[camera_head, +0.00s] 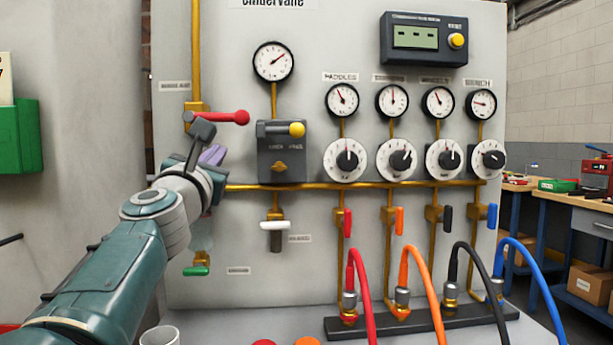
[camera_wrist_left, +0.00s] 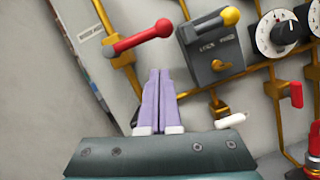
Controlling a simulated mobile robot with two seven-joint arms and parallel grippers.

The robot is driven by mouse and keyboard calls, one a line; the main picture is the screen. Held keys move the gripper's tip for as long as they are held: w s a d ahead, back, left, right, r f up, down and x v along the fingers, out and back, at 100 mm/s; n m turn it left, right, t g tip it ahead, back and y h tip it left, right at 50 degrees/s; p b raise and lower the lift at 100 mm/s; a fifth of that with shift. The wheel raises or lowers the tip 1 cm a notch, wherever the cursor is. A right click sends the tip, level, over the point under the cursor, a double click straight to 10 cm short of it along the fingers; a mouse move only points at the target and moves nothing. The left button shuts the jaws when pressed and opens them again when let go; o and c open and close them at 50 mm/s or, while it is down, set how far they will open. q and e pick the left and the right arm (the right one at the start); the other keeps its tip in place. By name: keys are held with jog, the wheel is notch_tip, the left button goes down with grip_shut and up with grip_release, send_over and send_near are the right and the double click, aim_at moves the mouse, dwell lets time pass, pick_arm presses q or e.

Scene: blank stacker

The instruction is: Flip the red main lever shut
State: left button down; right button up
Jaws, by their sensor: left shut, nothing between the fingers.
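The red main lever (camera_head: 222,117) sits on the vertical brass pipe at the left of the grey panel. Its handle points right, crosswise to the pipe, with a ball at its end. In the left wrist view the red lever (camera_wrist_left: 142,39) lies beyond my fingertips, a little to their left. My left gripper (camera_head: 214,152) is just below the lever in the head view, partly hidden by its own wrist. In the left wrist view the left gripper (camera_wrist_left: 160,72) has its two purple fingers together, empty and apart from the lever. My right gripper is not in view.
A dark box with a yellow-knobbed lever (camera_head: 283,152) is close to the right of my gripper. A white-handled valve (camera_head: 273,225) and a green handle (camera_head: 195,271) are below. Gauges, dials and coloured hoses fill the right. A green box (camera_head: 20,137) hangs on the left wall.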

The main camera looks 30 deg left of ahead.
pick_arm(q)
jog(key=v, duration=0.7)
jog(key=shift+d+r, duration=0.2)
jog(key=shift+d, duration=0.05)
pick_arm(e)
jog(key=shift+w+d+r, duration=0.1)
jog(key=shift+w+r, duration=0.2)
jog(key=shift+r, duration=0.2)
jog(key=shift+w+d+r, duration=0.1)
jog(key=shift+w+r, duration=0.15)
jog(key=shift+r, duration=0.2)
pick_arm(q)
jog(key=shift+w, duration=0.1)
